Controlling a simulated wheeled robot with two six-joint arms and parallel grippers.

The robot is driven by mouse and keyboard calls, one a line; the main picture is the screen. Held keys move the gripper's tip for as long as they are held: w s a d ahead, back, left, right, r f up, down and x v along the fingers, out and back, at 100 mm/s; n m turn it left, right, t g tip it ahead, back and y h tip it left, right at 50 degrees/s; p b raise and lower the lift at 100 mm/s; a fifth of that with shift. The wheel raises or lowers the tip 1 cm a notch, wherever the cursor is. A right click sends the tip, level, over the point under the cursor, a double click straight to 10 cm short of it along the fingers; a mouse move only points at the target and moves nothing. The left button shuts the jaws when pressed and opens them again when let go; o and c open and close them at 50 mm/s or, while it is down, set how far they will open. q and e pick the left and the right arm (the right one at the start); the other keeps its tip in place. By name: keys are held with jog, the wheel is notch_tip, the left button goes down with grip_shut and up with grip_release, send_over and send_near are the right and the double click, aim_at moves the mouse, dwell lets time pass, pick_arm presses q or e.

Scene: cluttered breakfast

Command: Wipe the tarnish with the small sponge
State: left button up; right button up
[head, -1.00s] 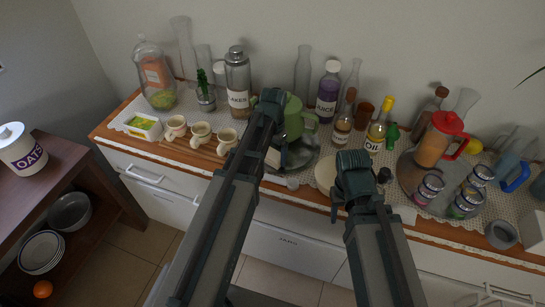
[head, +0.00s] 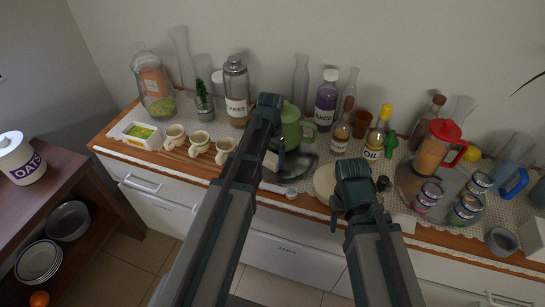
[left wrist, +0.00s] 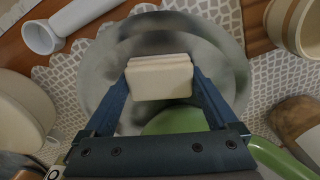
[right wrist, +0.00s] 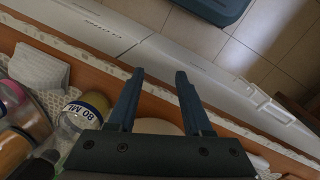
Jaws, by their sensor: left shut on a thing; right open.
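The small sponge (left wrist: 160,78) is a pale cream block, also visible in the head view (head: 271,161). My left gripper (left wrist: 160,72) is shut on it, over the round metal tray (left wrist: 232,50). I cannot tell whether the sponge touches the tray. Dark tarnish patches (left wrist: 152,42) show on the tray beyond the sponge; some of the surface is hidden behind the sponge and fingers. The tray also shows in the head view (head: 301,167), partly behind my left arm. My right gripper (right wrist: 160,76) is open and empty, near the counter's front edge.
A green pot (head: 291,130) stands at the tray's back edge. Several cream mugs (head: 199,143) stand to the left. A white cylindrical piece (left wrist: 42,37) lies near the tray's front. Bottles and a red-lidded jug (head: 435,150) crowd the right side. The floor in front is clear.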

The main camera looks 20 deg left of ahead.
aim_at(266, 172)
pick_arm(q)
jog(key=shift+s+a, duration=0.15)
jog(key=shift+s, duration=0.9)
jog(key=shift+s+a, duration=0.15)
jog(key=shift+s, duration=0.9)
jog(key=shift+w, duration=0.1)
jog(key=shift+r, duration=0.1)
jog(key=shift+r+p, duration=0.6)
jog(key=shift+p, duration=0.2)
notch_tip(266, 172, up, 5)
jog(key=p, duration=0.4)
jog(key=shift+f+p, duration=0.15)
jog(key=shift+p, duration=0.2)
notch_tip(266, 172, up, 3)
jog(key=p, duration=0.3)
